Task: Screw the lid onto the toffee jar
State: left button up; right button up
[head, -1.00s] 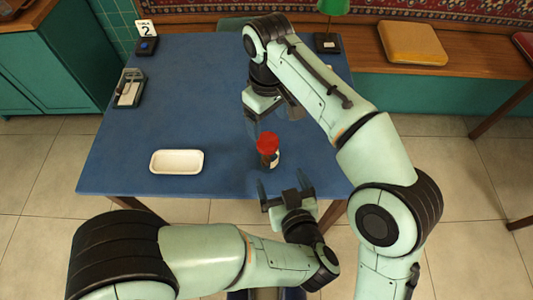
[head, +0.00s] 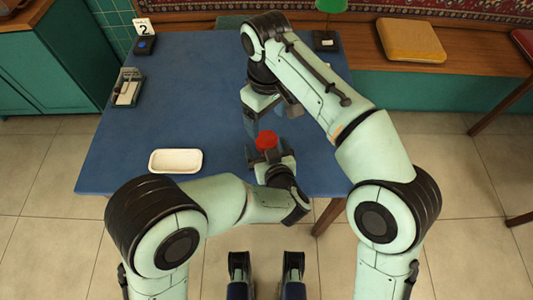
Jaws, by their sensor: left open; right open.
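The toffee jar stands on the blue table with its red lid (head: 267,140) on top. Its dark body is mostly hidden behind my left gripper. I cannot tell whether the lid is screwed tight. My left gripper (head: 264,152) is open and low at the near side of the jar, its fingers close to either side of it. Whether they touch the jar is not clear. My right gripper (head: 264,120) is open, pointing down just beyond and above the lid, and holds nothing.
An empty white tray (head: 175,161) lies on the blue table (head: 190,100) left of the jar. The table's middle left is clear.

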aim_at(266, 139)
pick_arm(q)
jog(key=shift+w, duration=0.1)
jog(key=c, duration=1.6)
grip_shut()
pick_arm(e)
jog(key=shift+r, duration=0.3)
jog(key=shift+f, duration=4.05)
